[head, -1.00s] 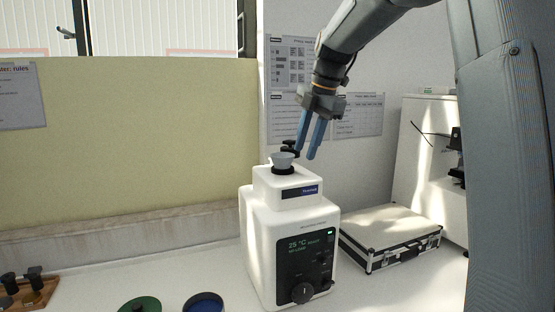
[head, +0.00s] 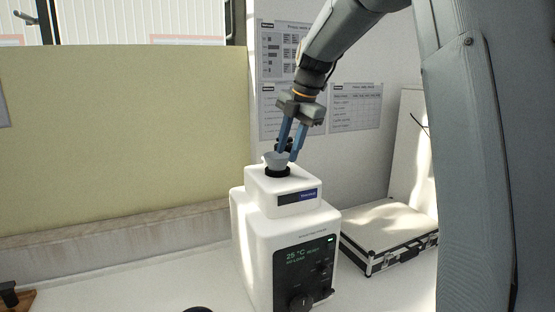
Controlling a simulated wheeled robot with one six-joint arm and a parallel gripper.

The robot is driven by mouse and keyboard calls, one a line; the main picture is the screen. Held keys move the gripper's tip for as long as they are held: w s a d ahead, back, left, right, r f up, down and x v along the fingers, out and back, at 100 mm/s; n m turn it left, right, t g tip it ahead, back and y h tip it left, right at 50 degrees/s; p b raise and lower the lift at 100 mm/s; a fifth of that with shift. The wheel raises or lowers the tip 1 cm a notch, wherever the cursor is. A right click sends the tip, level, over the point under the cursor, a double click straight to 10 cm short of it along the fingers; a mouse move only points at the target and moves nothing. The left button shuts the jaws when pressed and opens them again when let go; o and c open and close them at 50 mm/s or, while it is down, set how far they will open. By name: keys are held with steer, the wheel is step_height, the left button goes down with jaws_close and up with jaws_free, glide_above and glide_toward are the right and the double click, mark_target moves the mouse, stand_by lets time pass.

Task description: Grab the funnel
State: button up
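The funnel (head: 274,162) is a small pale grey cup shape. It sits upright in a black ring on top of the white tester (head: 258,240) in the head view. My gripper (head: 290,154) points down with two blue fingers spread apart. The fingertips are just above and to the right of the funnel, and the left finger overlaps its rim in the picture. I cannot tell whether they touch. A black knob (head: 284,143) behind the funnel is partly hidden by the fingers.
A white and black case (head: 388,240) lies on the bench to the right of the tester. A wall with posters (head: 355,108) stands close behind my gripper. The bench to the left (head: 130,275) is mostly clear, with a dark round object (head: 197,309) at the front edge.

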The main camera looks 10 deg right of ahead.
mark_target(277, 164)
steer(key=shift+p+x, duration=0.4)
steer(key=shift+x, duration=1)
steer(key=shift+c, duration=0.4)
jaws_close()
